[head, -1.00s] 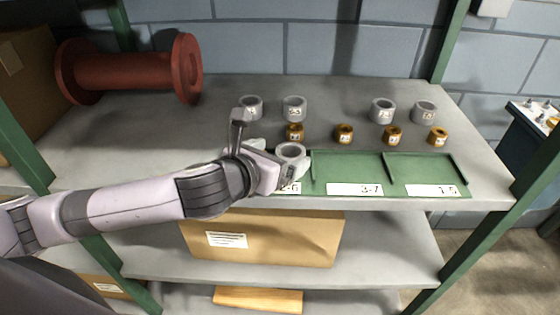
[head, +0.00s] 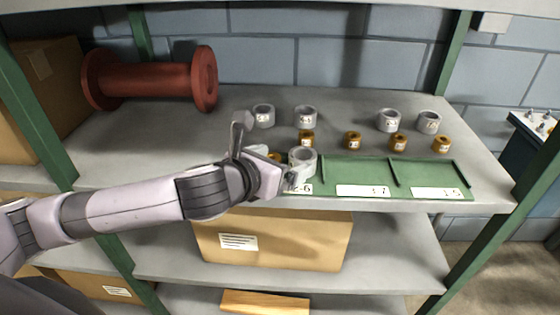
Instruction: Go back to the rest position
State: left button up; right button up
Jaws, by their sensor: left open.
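My left gripper (head: 272,158) comes in from the left over the front edge of the shelf. It is open, and its fingers are partly hidden behind its own wrist. A grey ring (head: 303,161) stands close to the right of the gripper, at the left end of the green tray (head: 355,177). An orange ring (head: 275,157) shows partly behind the gripper. Whether the gripper touches either ring I cannot tell. My right gripper is not in view.
Several grey rings (head: 388,120) and orange rings (head: 398,143) stand behind the tray. A red spool (head: 150,79) lies at the back left beside a cardboard box (head: 48,90). Green posts (head: 36,130) frame the shelf. Another box (head: 275,241) sits below.

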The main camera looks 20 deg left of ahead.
pick_arm(q)
jog(key=s+d+f+n+g, duration=0.1)
jog(key=s+f+n+g, duration=0.1)
jog(key=s+f+n, duration=0.6)
jog(key=s+f+n+g, duration=0.2)
jog(key=s+n, duration=0.1)
jog(key=n, duration=0.8)
jog(key=s+a+f+n+g+y, duration=0.1)
jog(key=s+a+f+n+g, duration=0.3)
jog(key=s+n, duration=0.45)
jog(key=s+a+f+n+g+y, duration=0.2)
jog(key=s+a+f+n, duration=0.3)
jog(key=s+n, duration=0.4)
jog(key=w+d+f+t+h, duration=0.2)
jog(key=w+d+f+t, duration=0.2)
jog(key=w+f+t, duration=0.3)
notch_tip(320, 180, down, 3)
jog(key=shift+w+r, duration=0.15)
jog(key=shift+w, duration=0.2)
